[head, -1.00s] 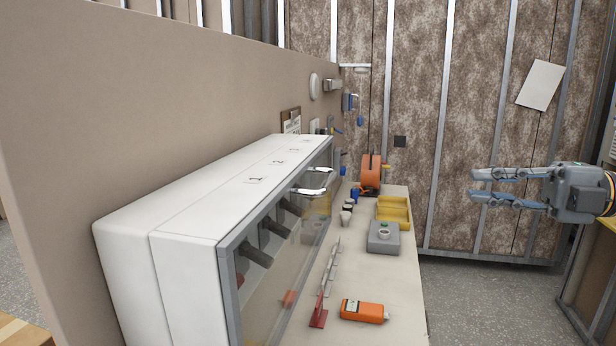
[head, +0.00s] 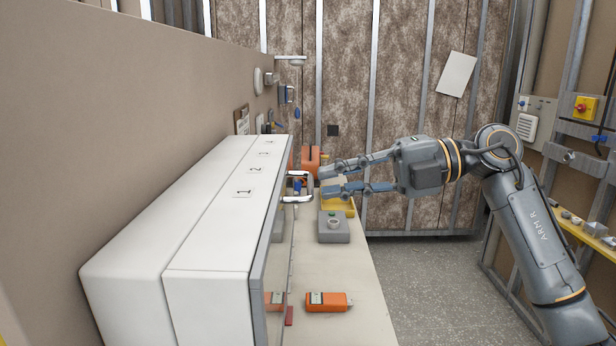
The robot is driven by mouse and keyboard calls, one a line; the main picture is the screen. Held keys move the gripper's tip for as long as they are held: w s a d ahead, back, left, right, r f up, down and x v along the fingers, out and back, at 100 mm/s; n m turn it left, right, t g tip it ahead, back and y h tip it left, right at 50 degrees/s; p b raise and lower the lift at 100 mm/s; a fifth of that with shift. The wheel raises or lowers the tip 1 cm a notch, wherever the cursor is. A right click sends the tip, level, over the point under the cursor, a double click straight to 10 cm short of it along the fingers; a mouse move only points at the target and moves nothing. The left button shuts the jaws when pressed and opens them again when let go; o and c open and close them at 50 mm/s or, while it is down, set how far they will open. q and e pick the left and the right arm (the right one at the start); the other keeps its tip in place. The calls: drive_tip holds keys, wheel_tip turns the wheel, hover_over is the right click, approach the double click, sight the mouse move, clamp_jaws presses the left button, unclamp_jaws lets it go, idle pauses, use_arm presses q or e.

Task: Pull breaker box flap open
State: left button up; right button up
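The white breaker box (head: 215,235) runs along the left wall panel, with numbers on its top. Its flap (head: 270,262) is a clear pane in a grey frame on the box's right side. It looks shut, but I see it at a steep angle. My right gripper (head: 324,181) reaches in from the right, fingers pointing left at the handle. It is open, one finger above the other, and its tips seem just right of the handle, apart from it. My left gripper is out of view.
A yellow-edged shelf stands at the right. The floor between is clear.

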sight(310, 183)
drive_tip(key=shift+a+f+p, duration=0.2)
drive_tip(key=shift+a+f, duration=0.05)
drive_tip(key=shift+a, duration=0.85)
drive_tip(key=shift+a+f+p, duration=0.2)
drive_tip(key=shift+a, duration=0.85)
clamp_jaws()
